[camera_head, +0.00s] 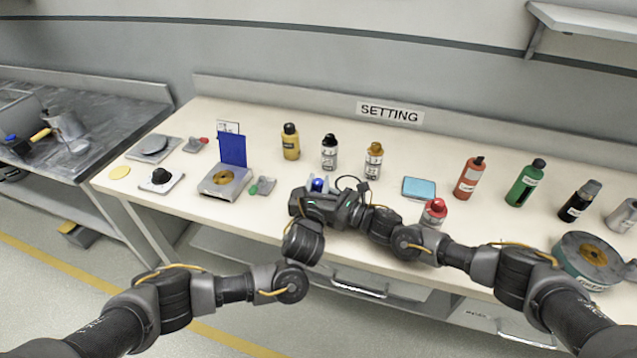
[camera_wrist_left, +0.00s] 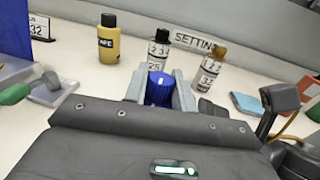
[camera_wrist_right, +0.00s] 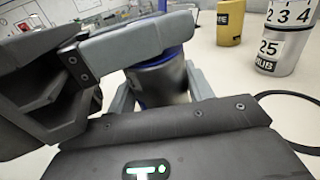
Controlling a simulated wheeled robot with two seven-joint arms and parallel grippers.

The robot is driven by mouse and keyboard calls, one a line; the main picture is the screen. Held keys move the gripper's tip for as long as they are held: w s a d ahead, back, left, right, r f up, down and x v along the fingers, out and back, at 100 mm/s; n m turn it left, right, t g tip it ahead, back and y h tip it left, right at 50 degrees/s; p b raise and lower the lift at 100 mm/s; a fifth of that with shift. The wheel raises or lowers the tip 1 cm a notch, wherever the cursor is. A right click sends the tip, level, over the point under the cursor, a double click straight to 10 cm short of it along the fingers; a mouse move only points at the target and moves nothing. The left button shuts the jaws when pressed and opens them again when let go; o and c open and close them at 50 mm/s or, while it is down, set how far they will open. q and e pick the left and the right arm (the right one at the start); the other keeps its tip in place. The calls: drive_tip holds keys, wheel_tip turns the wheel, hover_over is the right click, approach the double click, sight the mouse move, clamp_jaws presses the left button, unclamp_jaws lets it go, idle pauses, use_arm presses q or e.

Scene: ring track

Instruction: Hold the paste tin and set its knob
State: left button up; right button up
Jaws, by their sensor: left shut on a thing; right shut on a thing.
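The paste tin (camera_wrist_right: 160,82) stands between the fingers of my right gripper (camera_wrist_right: 165,75) in the right wrist view, a dark metallic cylinder with a blue band near its top. Its blue knob (camera_wrist_left: 160,88) has a white mark and sits between the fingers of my left gripper (camera_wrist_left: 158,82) in the left wrist view. In the head view the knob (camera_head: 318,184) shows above the two grippers, which meet near the table's front. Both are shut, the left on the knob and the right on the tin body. Most of the tin is hidden by the grippers.
A yellow bottle (camera_head: 290,142), a silver can (camera_head: 329,152) and an orange-topped can (camera_head: 373,160) stand behind. A blue panel on a grey base (camera_head: 226,192) is left. A blue pad (camera_head: 419,188) and red-topped bottle (camera_head: 434,212) are right, near my right arm.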

sight(317, 188)
use_arm(q)
drive_tip(key=shift+a+y, duration=0.15)
drive_tip(key=shift+y, duration=0.15)
drive_tip(key=o, duration=1)
drive_tip(key=shift+s+a, duration=0.15)
drive_tip(key=shift+s, duration=1.1)
drive_tip(key=shift+s+a, duration=0.2)
drive_tip(key=shift+s, duration=1.05)
drive_tip(key=shift+s+a, duration=0.15)
drive_tip(key=shift+s, duration=1.1)
